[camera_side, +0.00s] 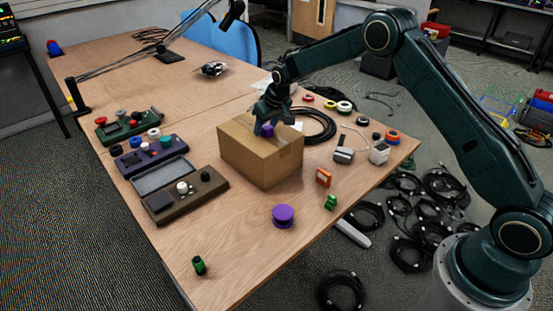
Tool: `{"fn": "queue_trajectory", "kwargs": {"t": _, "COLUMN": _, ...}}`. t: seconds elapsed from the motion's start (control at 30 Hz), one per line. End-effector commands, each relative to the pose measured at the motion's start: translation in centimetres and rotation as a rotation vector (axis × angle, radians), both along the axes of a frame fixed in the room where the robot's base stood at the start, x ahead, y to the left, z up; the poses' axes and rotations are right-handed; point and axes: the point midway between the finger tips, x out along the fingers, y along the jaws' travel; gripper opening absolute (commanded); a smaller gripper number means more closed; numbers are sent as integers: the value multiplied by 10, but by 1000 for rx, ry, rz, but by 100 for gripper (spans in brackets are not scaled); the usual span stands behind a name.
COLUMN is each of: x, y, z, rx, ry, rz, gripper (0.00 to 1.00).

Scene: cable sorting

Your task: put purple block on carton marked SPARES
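The brown cardboard carton (245,158) stands on the wooden table. No SPARES marking is readable on the sides I see. The small purple block (268,131) is at the top of the carton, toward its back right, right at my fingertips. My gripper (266,126) points down over the carton top with the block between or just beside its fingers. The block is partly hidden by the fingers. I cannot tell whether the fingers press on it, or whether it rests on the carton or hangs just above it.
Left of the carton are control boxes, green (122,127), purple (150,153) and brown (180,188). A purple round lid (283,216), an orange block (323,177) and a green piece (330,202) lie in front. A black cable coil (318,126) lies behind. The front left table is mostly clear.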

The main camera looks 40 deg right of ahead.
Motion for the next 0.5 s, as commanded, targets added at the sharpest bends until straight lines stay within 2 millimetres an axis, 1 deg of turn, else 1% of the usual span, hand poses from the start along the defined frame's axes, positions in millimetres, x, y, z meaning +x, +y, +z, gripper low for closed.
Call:
{"fn": "queue_trajectory", "kwargs": {"t": 0.27, "x": 0, "y": 0, "z": 2, "rx": 0, "ry": 0, "rz": 0, "gripper": 50}}
{"fn": "queue_trajectory", "kwargs": {"t": 0.5, "x": -4, "y": 0, "z": 14, "rx": 0, "ry": 0, "rz": 0, "gripper": 50}}
